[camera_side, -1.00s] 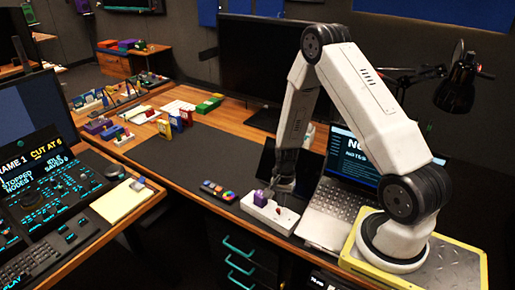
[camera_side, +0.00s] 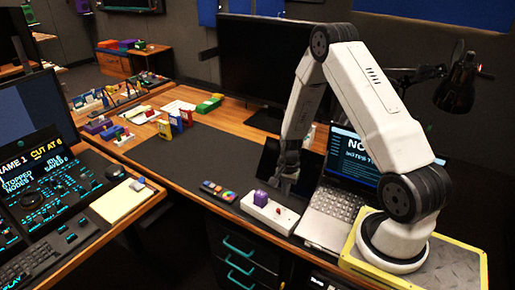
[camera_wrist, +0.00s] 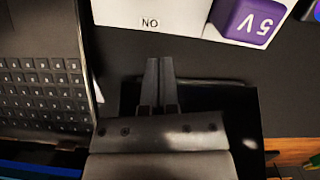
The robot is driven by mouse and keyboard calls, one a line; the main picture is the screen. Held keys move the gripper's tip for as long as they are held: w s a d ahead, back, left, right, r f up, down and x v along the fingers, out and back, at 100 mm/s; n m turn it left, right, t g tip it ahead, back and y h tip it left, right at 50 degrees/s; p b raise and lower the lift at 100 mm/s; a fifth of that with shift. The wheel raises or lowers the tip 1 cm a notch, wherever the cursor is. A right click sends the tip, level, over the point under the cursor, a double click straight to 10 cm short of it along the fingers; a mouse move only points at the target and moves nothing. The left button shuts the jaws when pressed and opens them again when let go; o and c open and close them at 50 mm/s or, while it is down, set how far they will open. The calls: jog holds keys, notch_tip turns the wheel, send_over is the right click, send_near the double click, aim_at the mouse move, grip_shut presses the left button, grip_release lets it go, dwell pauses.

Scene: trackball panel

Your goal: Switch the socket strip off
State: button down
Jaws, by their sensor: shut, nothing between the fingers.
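The white socket strip (camera_side: 262,216) lies along the front of the desk, left of the laptop. A purple block (camera_side: 262,198) sits on it, and a small red part (camera_side: 277,210), seemingly its switch, shows at its right half; its position is too small to read. In the wrist view the strip (camera_wrist: 190,14) crosses the top edge, with an upside-down ON label and the purple block marked 5V (camera_wrist: 246,18); the switch is out of frame. My gripper (camera_side: 288,186) is above and behind the strip, apart from it. Its fingers (camera_wrist: 159,62) are shut and empty.
An open laptop (camera_side: 335,205) stands just right of the strip; its keyboard (camera_wrist: 40,85) fills the wrist view's left. A dark tablet-like screen (camera_side: 268,160) stands behind my gripper. A remote-like pad with coloured buttons (camera_side: 218,191) lies left of the strip.

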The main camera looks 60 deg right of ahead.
notch_tip(320, 180, up, 10)
jog(key=a, duration=0.2)
jog(key=shift+w, duration=0.2)
dwell(0.3)
jog(key=s+a+r+n+t, duration=0.1)
jog(key=a+r+n, duration=0.3)
jog(key=a+n, duration=0.4)
jog(key=s+a+r+n+t+h, duration=0.1)
jog(key=s+a+r+n, duration=0.3)
jog(key=a+n, duration=0.4)
jog(key=shift+a+r+t+h, duration=0.3)
jog(key=shift+a+r+t, duration=0.2)
jog(key=shift+a, duration=0.45)
